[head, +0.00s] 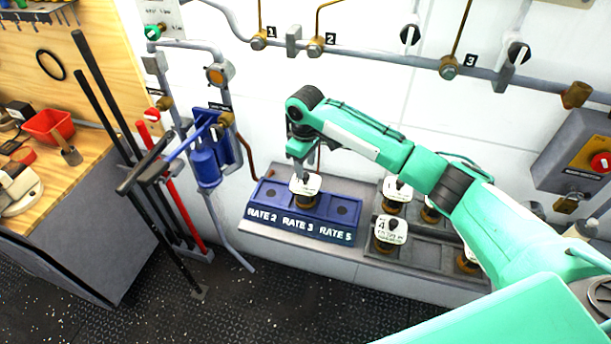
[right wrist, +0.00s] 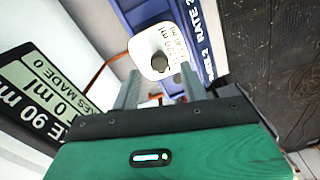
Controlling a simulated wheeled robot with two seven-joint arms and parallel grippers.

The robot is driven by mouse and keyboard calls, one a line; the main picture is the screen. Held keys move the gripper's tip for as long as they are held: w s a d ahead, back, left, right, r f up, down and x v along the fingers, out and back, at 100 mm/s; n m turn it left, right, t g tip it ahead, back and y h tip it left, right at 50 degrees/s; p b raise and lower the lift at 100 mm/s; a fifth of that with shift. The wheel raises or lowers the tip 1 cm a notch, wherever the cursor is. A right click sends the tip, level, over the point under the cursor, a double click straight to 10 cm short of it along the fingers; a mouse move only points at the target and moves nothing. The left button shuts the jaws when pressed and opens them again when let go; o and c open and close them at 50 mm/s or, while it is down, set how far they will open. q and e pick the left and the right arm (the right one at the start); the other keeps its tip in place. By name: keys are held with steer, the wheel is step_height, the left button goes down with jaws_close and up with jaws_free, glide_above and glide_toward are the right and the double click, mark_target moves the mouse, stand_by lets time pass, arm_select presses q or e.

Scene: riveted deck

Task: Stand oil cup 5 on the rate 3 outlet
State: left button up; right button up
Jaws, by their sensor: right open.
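A cup with a white lid and black knob (head: 306,187) stands upright at the middle, RATE 3 place of the blue outlet block (head: 262,212). Its number is not readable. It also shows in the right wrist view, where its white lid (right wrist: 150,48) bears "ml" print. My right gripper (head: 303,168) is directly above this cup, pointing down. In the right wrist view its two fingers (right wrist: 160,78) are apart, with the lid just beyond and between their tips. Whether they touch it is unclear. The RATE 2 and RATE 5 places are empty. My left gripper is out of view.
Several similar cups stand in a grey rack right of the block, including one marked 4 (head: 390,232) and another behind it (head: 397,189). Pipes and a blue bottle (head: 205,166) are at left. A grey switch box (head: 580,150) is on the right wall.

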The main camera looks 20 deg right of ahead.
step_height(320, 180, up, 7)
steer(key=b, duration=0.1)
steer(key=shift+r+b, duration=0.2)
steer(key=shift+b, duration=0.1)
